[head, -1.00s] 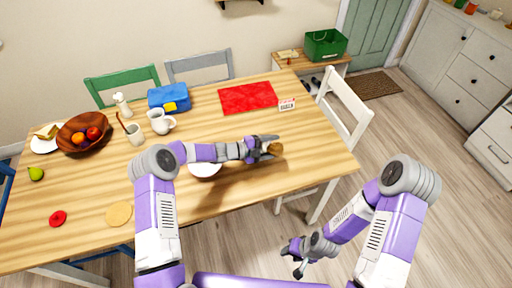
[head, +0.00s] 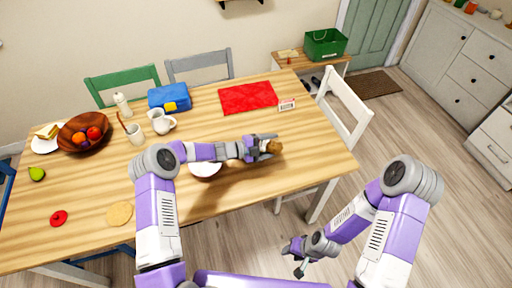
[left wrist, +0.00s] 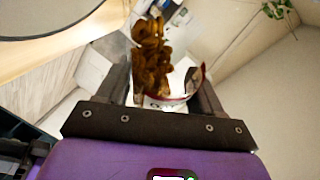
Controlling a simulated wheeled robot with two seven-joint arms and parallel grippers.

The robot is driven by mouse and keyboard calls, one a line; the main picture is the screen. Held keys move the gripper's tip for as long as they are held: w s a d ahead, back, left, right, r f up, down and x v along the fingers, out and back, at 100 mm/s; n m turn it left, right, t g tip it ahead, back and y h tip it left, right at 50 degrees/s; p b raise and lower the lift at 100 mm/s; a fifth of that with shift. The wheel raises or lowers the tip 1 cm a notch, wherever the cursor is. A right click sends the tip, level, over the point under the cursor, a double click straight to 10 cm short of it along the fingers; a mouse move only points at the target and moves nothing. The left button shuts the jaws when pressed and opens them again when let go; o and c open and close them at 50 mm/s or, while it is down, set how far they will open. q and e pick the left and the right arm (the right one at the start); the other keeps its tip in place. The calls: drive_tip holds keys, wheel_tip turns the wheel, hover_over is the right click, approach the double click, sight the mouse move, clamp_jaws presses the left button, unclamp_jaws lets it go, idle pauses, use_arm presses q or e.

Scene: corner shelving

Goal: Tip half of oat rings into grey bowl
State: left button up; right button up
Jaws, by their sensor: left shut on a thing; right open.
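My left gripper (head: 265,147) is shut on a container of oat rings, held above the table's front right part. The container (left wrist: 182,93) looks white with a red edge in the left wrist view, between the fingers. A brown mass of oat rings (left wrist: 151,62) shows at its mouth and also at the fingertips in the head view (head: 275,147). A pale bowl (head: 206,172), likely the grey bowl, sits on the table under my left forearm, which hides part of it. The gripper is to the bowl's right. My right gripper (head: 298,262) is open and empty, low beside the table.
The wooden table (head: 240,190) also holds a fruit bowl (head: 72,143), a mug (head: 134,134), a white jug (head: 161,124), a blue box (head: 170,97), a red mat (head: 247,96) and a small box (head: 287,104). A white chair (head: 345,110) stands at the right edge. The table's front right is clear.

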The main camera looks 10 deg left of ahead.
use_arm(q)
drive_tip(key=shift+w+a+r+n+h+p, duration=0.3)
drive_tip(key=shift+r+n+h+p, duration=0.1)
drive_tip(key=shift+r+n, duration=0.1)
idle(1.8)
